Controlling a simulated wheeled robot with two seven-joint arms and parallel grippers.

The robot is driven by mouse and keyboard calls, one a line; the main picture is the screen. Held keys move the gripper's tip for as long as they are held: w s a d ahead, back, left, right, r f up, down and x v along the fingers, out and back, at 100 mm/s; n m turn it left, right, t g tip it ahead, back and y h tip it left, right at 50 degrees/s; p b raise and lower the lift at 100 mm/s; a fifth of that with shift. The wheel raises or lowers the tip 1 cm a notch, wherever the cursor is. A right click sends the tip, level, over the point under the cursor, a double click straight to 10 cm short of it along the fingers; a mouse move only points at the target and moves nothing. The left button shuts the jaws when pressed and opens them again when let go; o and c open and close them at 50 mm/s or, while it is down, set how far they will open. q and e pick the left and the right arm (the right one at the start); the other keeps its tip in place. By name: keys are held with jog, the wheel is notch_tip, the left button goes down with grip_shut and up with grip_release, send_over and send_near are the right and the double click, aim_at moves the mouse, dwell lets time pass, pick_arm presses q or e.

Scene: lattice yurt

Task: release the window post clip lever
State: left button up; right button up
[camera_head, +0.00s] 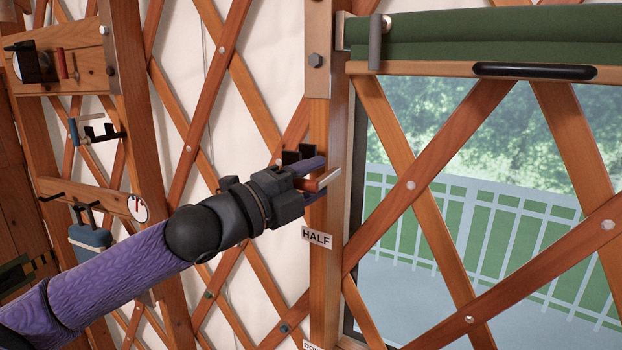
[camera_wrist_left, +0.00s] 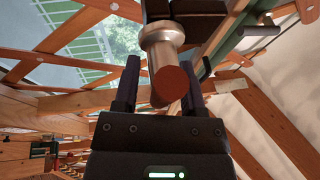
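A lever with a red-brown end and a silver shaft (camera_head: 329,178) is at the wooden window post (camera_head: 325,270), just above the HALF label (camera_head: 317,237). A dark clip bracket (camera_head: 300,154) shows behind my gripper. My left gripper (camera_head: 314,180) reaches the post from the left, with its fingers on either side of the lever. In the left wrist view, the lever's red end (camera_wrist_left: 171,84) faces the palm between the spread fingers (camera_wrist_left: 160,88). A gap shows beside the left finger; contact on the right is unclear. My right gripper is out of view.
A rolled green blind (camera_head: 480,30) with a black-handled bar (camera_head: 535,71) hangs above the window. Lattice slats (camera_head: 430,150) cross the window at right. A wooden rack at left carries a gauge (camera_head: 138,207) and a blue item (camera_head: 90,237).

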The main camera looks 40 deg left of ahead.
pick_arm(q)
jog(key=shift+s, duration=0.1)
jog(key=shift+s+f, duration=0.1)
jog(key=shift+s, duration=0.1)
jog(key=p+v, duration=0.8)
jog(key=v, duration=0.1)
jog(key=shift+s+a, duration=0.1)
jog(key=shift+s, duration=0.1)
dwell(0.3)
